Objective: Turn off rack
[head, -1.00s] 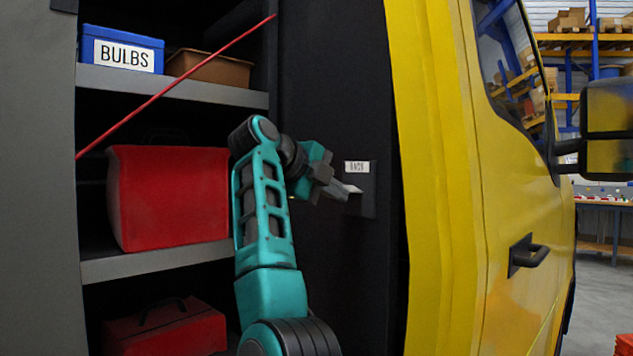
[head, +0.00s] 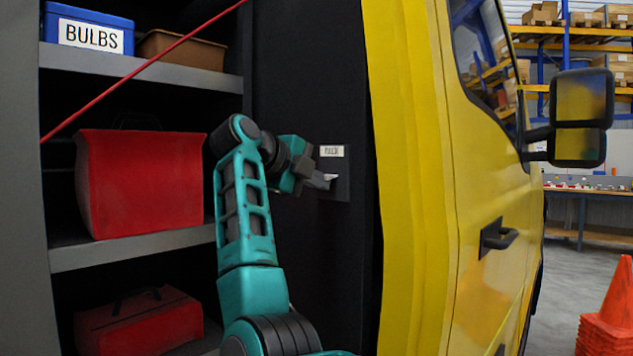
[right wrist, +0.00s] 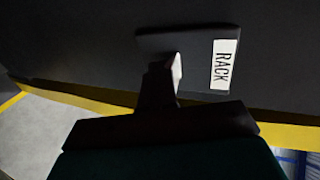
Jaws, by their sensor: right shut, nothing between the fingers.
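A dark switch plate (head: 334,186) is on the black side wall of the rack bay, with a white label reading RACK (head: 332,151) above it. In the right wrist view the plate (right wrist: 205,42) and the RACK label (right wrist: 224,64) show close up. A pale switch lever (right wrist: 177,72) sticks out from the plate, partly hidden by my fingers. My right gripper (head: 326,180) is shut and empty, its tips at the lever; I cannot tell whether they touch it. My left gripper is not in view.
Shelves left of my arm hold a blue BULBS bin (head: 88,30), a brown bin (head: 182,48) and red cases (head: 150,180). A red bar (head: 150,68) crosses the shelf front. The yellow vehicle cab (head: 420,200) stands close on the right. Orange cones (head: 612,305) stand beyond it.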

